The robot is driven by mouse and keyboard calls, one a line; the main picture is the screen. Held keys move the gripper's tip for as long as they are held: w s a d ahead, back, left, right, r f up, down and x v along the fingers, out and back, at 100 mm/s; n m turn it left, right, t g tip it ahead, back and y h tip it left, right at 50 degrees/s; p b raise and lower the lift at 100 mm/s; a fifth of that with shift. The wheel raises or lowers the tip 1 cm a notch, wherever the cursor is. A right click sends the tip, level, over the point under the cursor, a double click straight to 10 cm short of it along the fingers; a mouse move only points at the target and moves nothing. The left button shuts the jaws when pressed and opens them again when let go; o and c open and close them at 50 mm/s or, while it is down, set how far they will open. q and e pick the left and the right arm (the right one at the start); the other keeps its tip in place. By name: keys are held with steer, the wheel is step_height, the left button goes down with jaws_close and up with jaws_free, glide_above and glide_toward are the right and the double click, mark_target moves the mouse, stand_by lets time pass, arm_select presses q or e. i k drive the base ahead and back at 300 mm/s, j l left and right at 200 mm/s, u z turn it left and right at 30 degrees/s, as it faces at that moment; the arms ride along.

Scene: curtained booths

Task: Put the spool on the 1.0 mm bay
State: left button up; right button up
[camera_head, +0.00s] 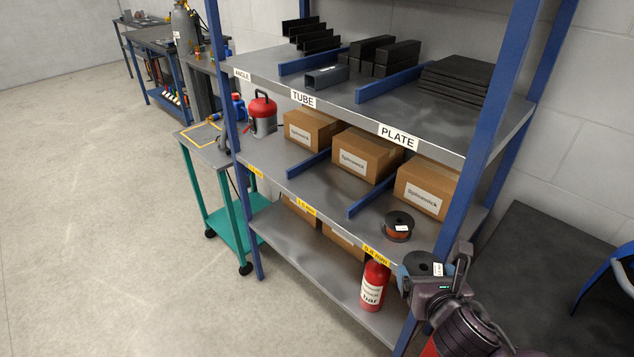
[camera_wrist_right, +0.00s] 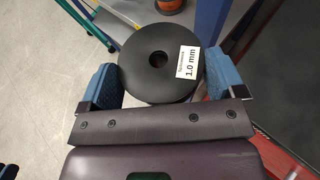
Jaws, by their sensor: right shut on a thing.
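My right gripper (camera_head: 432,275) is at the lower right, in front of the shelf's right end. It is shut on a dark spool (camera_head: 417,262). In the right wrist view the spool (camera_wrist_right: 142,78) sits between the blue fingers of the gripper (camera_wrist_right: 160,84), its flat face and 1.0 mm label towards the camera. The middle shelf has three bays with yellow edge labels. The middle label (camera_head: 306,206) looks like 1.0 mm but is blurred; the bare shelf (camera_head: 325,183) behind it lies between two blue dividers.
A copper-coloured spool (camera_head: 398,228) stands in the right bay, behind a blurred label (camera_head: 376,255). Cardboard boxes (camera_head: 366,155) fill the back of the shelf. A blue upright (camera_head: 490,90) rises near my right arm. A red cylinder (camera_head: 374,285) stands below.

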mark_target(328, 189)
steer(key=i+j, duration=0.5)
steer(key=i, duration=0.6)
steer(key=l, duration=0.05)
